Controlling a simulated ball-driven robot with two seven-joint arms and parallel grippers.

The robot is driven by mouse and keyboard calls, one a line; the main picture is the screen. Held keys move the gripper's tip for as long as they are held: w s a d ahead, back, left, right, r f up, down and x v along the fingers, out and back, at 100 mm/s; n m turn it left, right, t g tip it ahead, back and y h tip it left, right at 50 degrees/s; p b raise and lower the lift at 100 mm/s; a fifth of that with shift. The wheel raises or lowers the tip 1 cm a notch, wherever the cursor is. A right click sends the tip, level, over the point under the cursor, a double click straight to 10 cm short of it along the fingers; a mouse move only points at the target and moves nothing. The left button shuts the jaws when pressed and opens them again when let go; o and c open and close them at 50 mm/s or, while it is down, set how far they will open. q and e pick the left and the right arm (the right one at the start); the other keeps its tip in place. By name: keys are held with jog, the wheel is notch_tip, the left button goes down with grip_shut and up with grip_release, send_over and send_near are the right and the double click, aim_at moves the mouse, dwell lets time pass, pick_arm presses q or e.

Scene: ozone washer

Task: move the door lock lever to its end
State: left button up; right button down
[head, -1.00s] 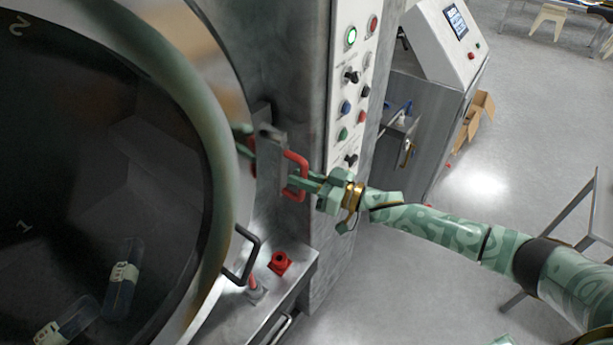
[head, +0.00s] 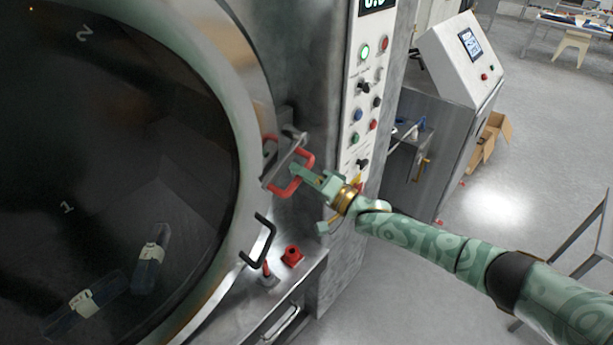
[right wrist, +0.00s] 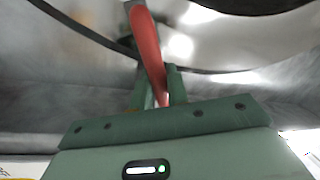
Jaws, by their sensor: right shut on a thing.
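The door lock lever (head: 291,187) has a red U-shaped handle on a grey metal bracket at the right edge of the big round door (head: 228,110). The bracket now slants from upper right to lower left. My right gripper (head: 300,171) is shut on the red handle. In the right wrist view the red handle (right wrist: 149,50) runs down between the two green fingers (right wrist: 158,92), and the fingertips are partly hidden behind my gripper's body. My left gripper is not in view.
A black door handle (head: 262,241) sticks out below the lever. A red knob (head: 292,256) stands on the ledge beneath. Open floor (head: 490,205) lies further right.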

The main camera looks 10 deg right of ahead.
jog(key=shift+s+a+r+m+t+h+p, duration=0.1)
jog(key=shift+a+r+m+t+h+p, duration=0.1)
jog(key=shift+r+m+p, duration=0.65)
jog(key=shift+s+a+r+m+t+h+p, duration=0.15)
jog(key=shift+r+m+p, duration=0.3)
jog(key=shift+m, duration=0.8)
jog(key=shift+w+r, duration=0.1)
jog(key=c, duration=1.5)
grip_release()
jog(key=shift+o, duration=0.5)
jog(key=shift+d+f, duration=0.1)
jog(key=shift+f, duration=0.1)
jog(key=b+v, duration=0.3)
jog(key=v, duration=1.3)
jog(key=shift+f, duration=0.1)
